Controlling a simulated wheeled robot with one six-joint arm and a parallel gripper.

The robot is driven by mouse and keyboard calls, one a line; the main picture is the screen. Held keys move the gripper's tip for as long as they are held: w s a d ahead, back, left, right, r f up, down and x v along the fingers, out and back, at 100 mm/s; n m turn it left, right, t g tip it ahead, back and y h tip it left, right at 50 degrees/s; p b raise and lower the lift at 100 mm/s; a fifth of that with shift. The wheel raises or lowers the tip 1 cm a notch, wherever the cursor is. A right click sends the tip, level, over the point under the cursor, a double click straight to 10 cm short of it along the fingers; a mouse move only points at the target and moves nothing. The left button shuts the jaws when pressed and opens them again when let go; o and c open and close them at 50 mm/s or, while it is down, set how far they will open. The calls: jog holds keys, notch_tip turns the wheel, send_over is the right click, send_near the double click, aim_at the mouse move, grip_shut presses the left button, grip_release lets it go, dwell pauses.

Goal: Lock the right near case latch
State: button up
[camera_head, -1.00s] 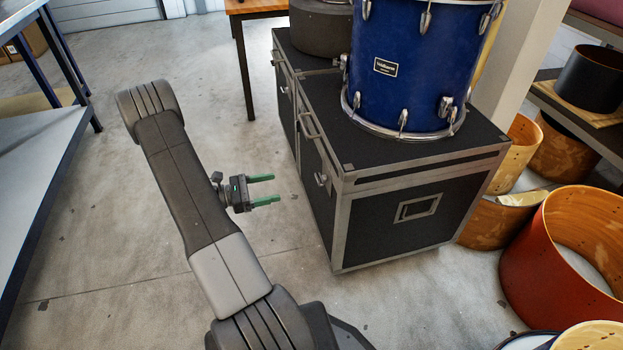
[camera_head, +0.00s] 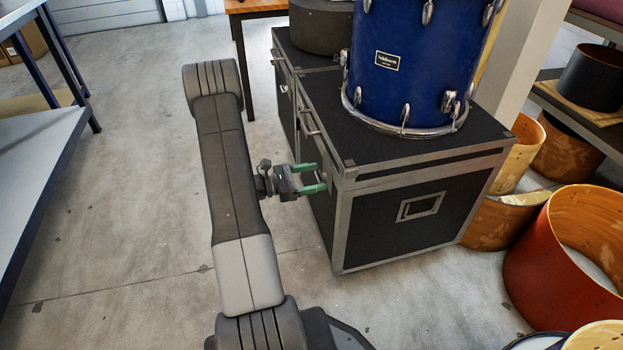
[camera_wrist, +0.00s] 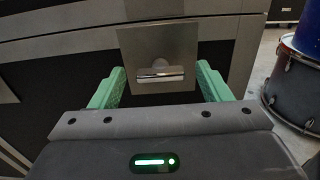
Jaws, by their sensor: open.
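The black flight case (camera_head: 378,225) with metal edges stands on the floor right of my arm. Its near latch shows in the wrist view as a square metal plate (camera_wrist: 159,58) with a short bright bar (camera_wrist: 160,73) lying across it. My gripper (camera_head: 322,178) has green fingers and is open at the case's left side; it also shows in the wrist view (camera_wrist: 161,85). The fingers lie left and right of the latch plate, with nothing between them that I can see held. Whether they touch the case I cannot tell. In the head view the gripper hides the latch.
A blue drum (camera_head: 415,60) stands on the case lid. A bar handle (camera_head: 308,122) is farther back on the same side. Wooden drum shells (camera_head: 570,255) stand on the right. A workbench (camera_head: 30,180) is at the left, with clear floor between.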

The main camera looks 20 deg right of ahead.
jog(key=c, duration=1)
